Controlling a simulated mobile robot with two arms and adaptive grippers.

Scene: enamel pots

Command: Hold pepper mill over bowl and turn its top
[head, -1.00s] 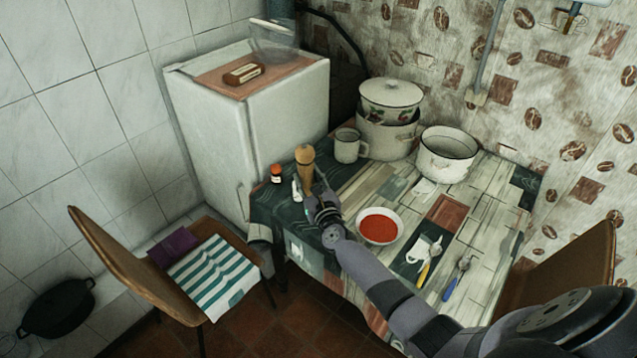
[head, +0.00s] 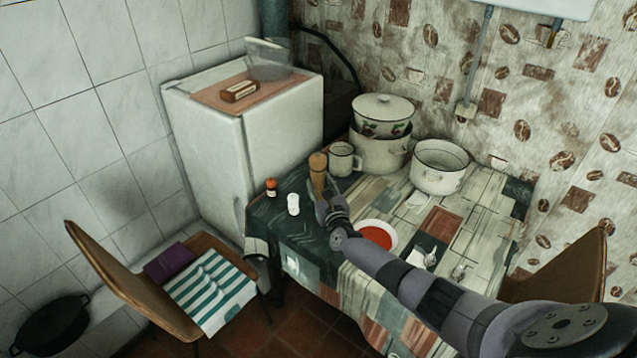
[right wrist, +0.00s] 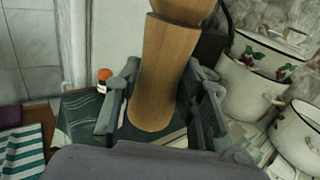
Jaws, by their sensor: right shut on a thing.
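The wooden pepper mill (head: 318,172) stands roughly upright at the far left part of the table, left of the bowl. My right gripper (head: 326,203) is shut on it; in the right wrist view the mill (right wrist: 165,75) is between the two fingers (right wrist: 160,97). Whether its base touches the table I cannot tell. The white bowl with red contents (head: 378,236) is to the right of the gripper, its front edge partly hidden by my right arm. My left gripper is not in view.
A white shaker (head: 293,204) and an orange-capped bottle (head: 271,187) stand left of the mill. A mug (head: 344,158), stacked pots (head: 378,152) and an open pot (head: 438,168) stand behind. A white cloth (head: 425,255) lies right of the bowl. Chairs flank the table.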

